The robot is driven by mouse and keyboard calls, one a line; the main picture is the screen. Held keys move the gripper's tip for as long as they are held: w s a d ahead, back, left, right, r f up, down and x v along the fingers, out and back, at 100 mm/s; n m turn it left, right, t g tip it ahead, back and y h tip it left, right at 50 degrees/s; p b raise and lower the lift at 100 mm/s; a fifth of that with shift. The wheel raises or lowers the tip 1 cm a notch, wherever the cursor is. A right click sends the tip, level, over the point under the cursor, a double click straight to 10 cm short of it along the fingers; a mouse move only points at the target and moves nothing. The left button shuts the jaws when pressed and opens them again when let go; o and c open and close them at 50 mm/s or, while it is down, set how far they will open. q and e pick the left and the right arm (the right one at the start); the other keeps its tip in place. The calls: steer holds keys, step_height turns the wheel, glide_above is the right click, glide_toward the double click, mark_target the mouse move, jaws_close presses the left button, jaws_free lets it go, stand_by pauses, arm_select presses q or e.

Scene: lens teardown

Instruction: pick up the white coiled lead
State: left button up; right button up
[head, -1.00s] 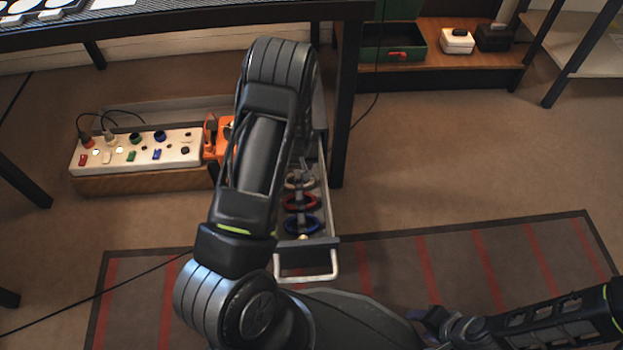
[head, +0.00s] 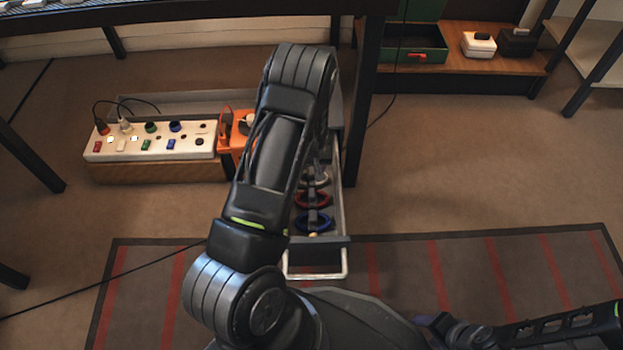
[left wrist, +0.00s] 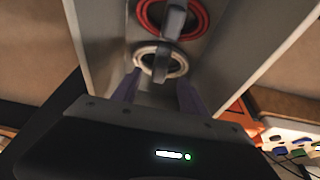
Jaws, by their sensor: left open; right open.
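The white coiled lead (left wrist: 160,60) is a pale ring around a dark grey post in a narrow tray, clear in the left wrist view. In the head view the white coiled lead (head: 319,180) is partly covered by my left arm. My left gripper (left wrist: 158,82) is open, its two purplish fingers just short of the ring, one toward each side. I cannot tell if they touch it. In the head view my arm hides this gripper. My right gripper (head: 432,321) is open and empty at the bottom, seen only in part.
A red coil (head: 313,199) and a blue coil (head: 315,222) share the tray (head: 345,205). A white socket panel (head: 150,143) and an orange holder (head: 237,130) stand left. A table leg (head: 366,130) rises close to the tray's right. A striped mat (head: 460,265) lies in front.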

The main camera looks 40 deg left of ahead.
mark_target(312, 172)
arm_select(q)
steer(key=b+x, duration=0.2)
steer(key=x, duration=0.2)
steer(key=shift+f, duration=0.2)
stand_by(0.3)
jaws_close()
stand_by(0.4)
